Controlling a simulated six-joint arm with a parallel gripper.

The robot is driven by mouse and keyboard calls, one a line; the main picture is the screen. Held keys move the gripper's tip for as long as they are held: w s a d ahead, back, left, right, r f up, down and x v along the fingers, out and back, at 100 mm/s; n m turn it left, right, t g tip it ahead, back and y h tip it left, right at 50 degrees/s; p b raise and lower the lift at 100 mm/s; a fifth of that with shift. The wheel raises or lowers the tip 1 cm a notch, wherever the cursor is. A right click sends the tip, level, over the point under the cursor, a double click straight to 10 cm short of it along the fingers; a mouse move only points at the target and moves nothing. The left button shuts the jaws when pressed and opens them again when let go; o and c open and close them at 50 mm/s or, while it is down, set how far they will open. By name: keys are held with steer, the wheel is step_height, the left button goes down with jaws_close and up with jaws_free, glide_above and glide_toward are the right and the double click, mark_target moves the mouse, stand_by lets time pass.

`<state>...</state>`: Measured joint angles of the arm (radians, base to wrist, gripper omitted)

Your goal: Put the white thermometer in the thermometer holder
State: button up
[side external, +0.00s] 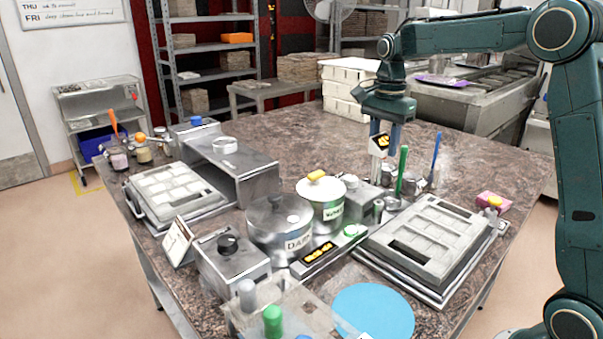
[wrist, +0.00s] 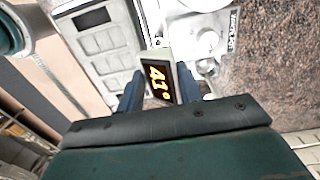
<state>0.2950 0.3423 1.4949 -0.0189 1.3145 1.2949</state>
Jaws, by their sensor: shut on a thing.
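The white thermometer (side external: 379,146) has a dark display with orange digits. My gripper (side external: 384,130) is shut on it and holds it above the far right part of the table. In the wrist view the thermometer (wrist: 158,70) sits between the blue fingers of my gripper (wrist: 160,88), its display reading about 41. Below and around it in the side view are small metal holders, one with a green upright stick (side external: 403,170) and one near a blue upright stick (side external: 436,158). I cannot tell for certain which is the thermometer holder. The thermometer's lower end is hard to make out.
A grey mould tray (side external: 452,222) lies at the right. Metal pots, one marked DARK (side external: 279,222), and a white one (side external: 321,203) stand mid-table. A blue disc (side external: 373,311) is at the front. The table's far middle (side external: 310,130) is clear.

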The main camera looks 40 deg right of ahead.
mark_target(385, 157)
steer(key=shift+s+d+f, duration=0.2)
steer(key=shift+s+f, duration=0.1)
steer(key=shift+f, duration=0.05)
steer(key=shift+f, duration=0.1)
steer(key=shift+f, duration=1.5)
steer(key=shift+f, duration=0.5)
stand_by(0.7)
steer(key=shift+f, duration=0.7)
steer(key=shift+f, duration=0.7)
steer(key=shift+f, duration=1.4)
steer(key=shift+f, duration=0.35)
